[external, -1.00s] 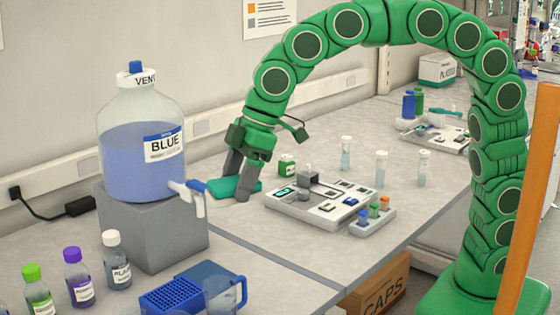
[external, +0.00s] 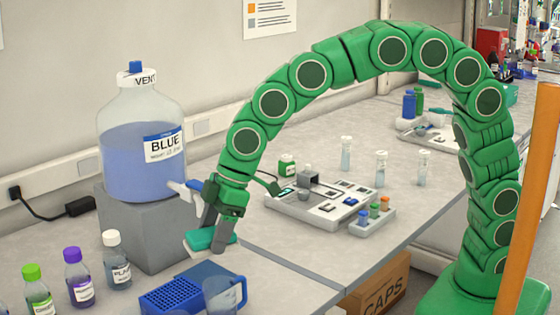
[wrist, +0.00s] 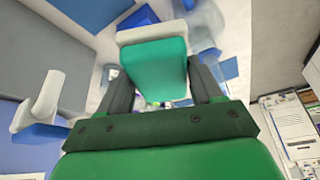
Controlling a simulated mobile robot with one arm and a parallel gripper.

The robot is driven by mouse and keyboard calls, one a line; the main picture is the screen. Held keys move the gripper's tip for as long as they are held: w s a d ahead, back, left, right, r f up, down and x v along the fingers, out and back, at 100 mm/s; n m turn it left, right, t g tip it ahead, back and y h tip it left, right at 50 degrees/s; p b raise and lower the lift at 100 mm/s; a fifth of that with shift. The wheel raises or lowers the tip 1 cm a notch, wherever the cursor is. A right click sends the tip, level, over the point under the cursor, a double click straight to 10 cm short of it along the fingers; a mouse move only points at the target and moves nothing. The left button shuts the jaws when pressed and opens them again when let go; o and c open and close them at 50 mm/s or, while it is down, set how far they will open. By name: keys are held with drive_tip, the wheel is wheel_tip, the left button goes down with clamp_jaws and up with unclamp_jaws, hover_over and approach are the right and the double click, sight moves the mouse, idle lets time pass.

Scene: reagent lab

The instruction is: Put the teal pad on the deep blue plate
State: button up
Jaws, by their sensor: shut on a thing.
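The teal pad (external: 203,240) has a pale layer along one side. My gripper (external: 214,236) is shut on it and holds it above the bench, in front of the grey block. In the wrist view the pad (wrist: 155,68) sits between the two dark fingers of my gripper (wrist: 160,84). What looks like the deep blue plate (external: 207,270) lies on the bench below and in front of the pad, partly hidden by the rack and the clear beaker. The pad is apart from it.
A blue rack (external: 172,298) and a clear beaker (external: 222,296) stand at the front. The carboy (external: 135,150) with its spigot (external: 190,192) on the grey block (external: 150,235) is close to my gripper. Several small bottles (external: 78,278) stand at the left.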

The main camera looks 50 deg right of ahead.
sight(186, 239)
drive_tip(key=w+a+f, duration=0.2)
drive_tip(key=a, duration=0.1)
drive_tip(key=shift+w, duration=0.3)
drive_tip(key=w+a+f, duration=0.2)
drive_tip(key=f, duration=0.1)
drive_tip(key=w+a+f, duration=0.1)
drive_tip(key=f, duration=0.1)
drive_tip(key=shift+a, duration=0.2)
drive_tip(key=shift+w+a+f, duration=0.15)
drive_tip(key=shift+f, duration=1.75)
drive_tip(key=o, duration=1)
drive_tip(key=shift+f, duration=0.1)
drive_tip(key=shift+o, duration=0.2)
drive_tip(key=v, duration=1.2)
